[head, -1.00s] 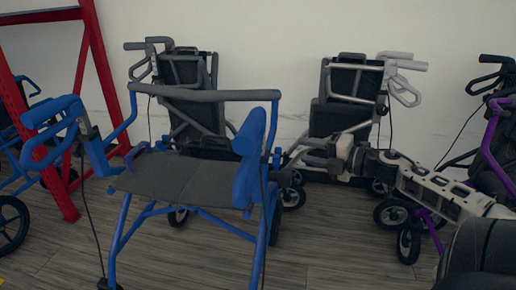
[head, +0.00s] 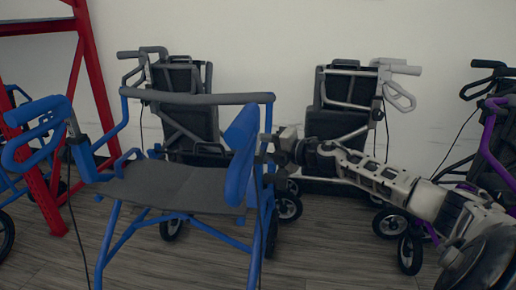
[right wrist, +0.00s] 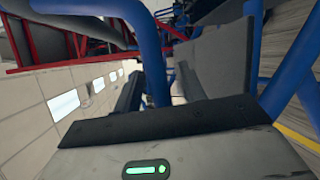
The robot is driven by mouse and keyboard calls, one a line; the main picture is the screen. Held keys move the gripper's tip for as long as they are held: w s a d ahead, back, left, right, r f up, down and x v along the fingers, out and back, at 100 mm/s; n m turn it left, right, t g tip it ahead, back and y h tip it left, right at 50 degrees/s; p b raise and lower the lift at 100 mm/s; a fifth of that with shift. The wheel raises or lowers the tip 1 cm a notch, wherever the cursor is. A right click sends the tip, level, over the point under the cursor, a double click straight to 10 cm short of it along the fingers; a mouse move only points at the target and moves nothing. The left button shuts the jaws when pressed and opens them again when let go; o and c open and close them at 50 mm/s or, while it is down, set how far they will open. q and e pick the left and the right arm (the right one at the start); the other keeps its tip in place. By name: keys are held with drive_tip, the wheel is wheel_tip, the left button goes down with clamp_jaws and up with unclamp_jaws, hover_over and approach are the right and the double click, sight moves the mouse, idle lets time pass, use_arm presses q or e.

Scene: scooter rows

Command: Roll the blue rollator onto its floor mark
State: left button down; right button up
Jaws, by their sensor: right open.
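The blue rollator (head: 165,187), with a dark grey seat and backrest bar, stands unfolded at the front left in the head view. My right gripper (head: 270,146) is at the rollator's right side, by the upright under its right handle (head: 240,140). In the right wrist view the blue frame tube (right wrist: 150,50) runs close in front of the open jaws (right wrist: 160,90); I cannot tell whether it is touched. My left gripper is out of view. No floor mark is identifiable in the head view; a yellow floor line (right wrist: 296,138) shows in the right wrist view.
Folded dark rollators (head: 185,110) and (head: 340,115) stand along the white wall behind. A purple-framed rollator (head: 490,150) is at the right. A red rack frame (head: 95,90) stands at the left. Bare wood floor (head: 330,245) lies right of the blue rollator.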

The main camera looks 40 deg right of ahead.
drive_tip(key=shift+w+a, duration=0.2)
drive_tip(key=shift+w, duration=0.35)
clamp_jaws()
